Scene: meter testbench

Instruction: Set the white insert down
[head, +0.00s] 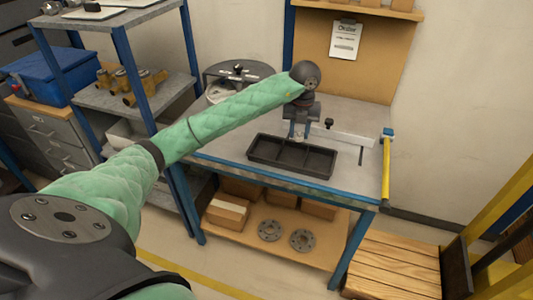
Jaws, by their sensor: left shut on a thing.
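My left gripper (299,131) reaches over the workbench (225,151), pointing down, at the back edge of a black divided tray (318,174). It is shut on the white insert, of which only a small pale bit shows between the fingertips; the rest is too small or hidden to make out. I cannot tell whether the insert touches the tray or the bench. The tray's compartments look empty from here. My right gripper is not in view.
A round dark-rimmed device (238,72) stands at the bench's back left. A blue-posted shelf (135,70) with brass fittings (130,85) stands left.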

